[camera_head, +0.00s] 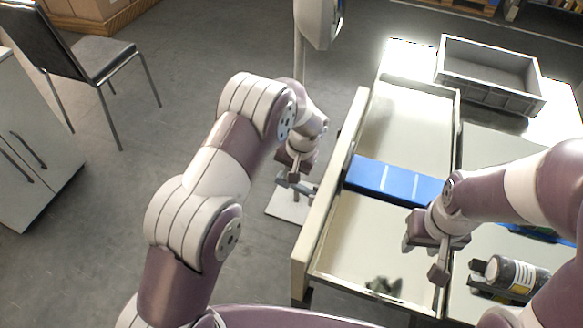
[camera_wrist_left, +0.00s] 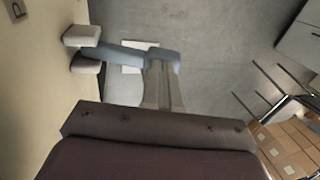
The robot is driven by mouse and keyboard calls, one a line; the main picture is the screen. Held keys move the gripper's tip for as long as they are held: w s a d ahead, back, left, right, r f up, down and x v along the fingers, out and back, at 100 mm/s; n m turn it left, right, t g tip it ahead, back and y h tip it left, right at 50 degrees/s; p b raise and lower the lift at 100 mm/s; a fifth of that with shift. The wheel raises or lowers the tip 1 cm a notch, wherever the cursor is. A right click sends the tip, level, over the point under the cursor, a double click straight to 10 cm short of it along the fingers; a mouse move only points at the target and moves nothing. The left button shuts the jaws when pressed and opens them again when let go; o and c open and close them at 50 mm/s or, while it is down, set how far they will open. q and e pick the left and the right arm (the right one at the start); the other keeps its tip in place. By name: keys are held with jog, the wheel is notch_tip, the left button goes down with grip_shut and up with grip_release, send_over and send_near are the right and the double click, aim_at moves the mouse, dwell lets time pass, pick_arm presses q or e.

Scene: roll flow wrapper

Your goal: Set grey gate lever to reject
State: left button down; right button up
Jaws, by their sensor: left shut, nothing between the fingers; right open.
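The grey gate lever (camera_wrist_left: 118,54) sticks out sideways from two pale blocks on the outer face of the beige side wall in the left wrist view. In the head view the lever (camera_head: 306,188) shows only as a small grey piece beside the wall. My left gripper (camera_wrist_left: 162,58) is shut and empty, its fingertips at the lever's outer end; I cannot tell whether they touch. In the head view my left gripper (camera_head: 289,179) is just outside the wall. My right gripper (camera_head: 426,260) is open and empty above the right side of the framed trough.
A blue strip (camera_head: 392,181) crosses the trough, with a dark green object (camera_head: 382,286) at its near end. A grey crate (camera_head: 490,75) stands at the far right. A letter P (camera_wrist_left: 17,9) marks the wall. Floor left of the wall is open.

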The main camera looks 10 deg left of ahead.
aim_at(278, 184)
pick_arm(q)
jog(key=shift+a+h+p, duration=0.3)
jog(key=shift+h+p, duration=0.05)
jog(key=shift+h, duration=0.05)
jog(key=f+h, duration=0.1)
jog(key=a+f+h, duration=0.1)
jog(key=f, duration=0.1)
jog(key=a+f+h, duration=0.1)
jog(key=f, duration=0.1)
jog(key=shift+w+a+f+g, duration=0.1)
jog(key=shift+w+a+g, duration=0.15)
jog(key=shift+g, duration=0.15)
jog(key=shift+f+b, duration=0.75)
jog(key=shift+f, duration=0.15)
jog(key=shift+a+f+b, duration=0.1)
jog(key=shift+f+b, duration=0.3)
jog(key=shift+f, duration=0.15)
pick_arm(e)
jog(key=shift+f, duration=0.45)
pick_arm(q)
jog(key=shift+s+f, duration=0.2)
pick_arm(e)
jog(key=shift+s, duration=0.1)
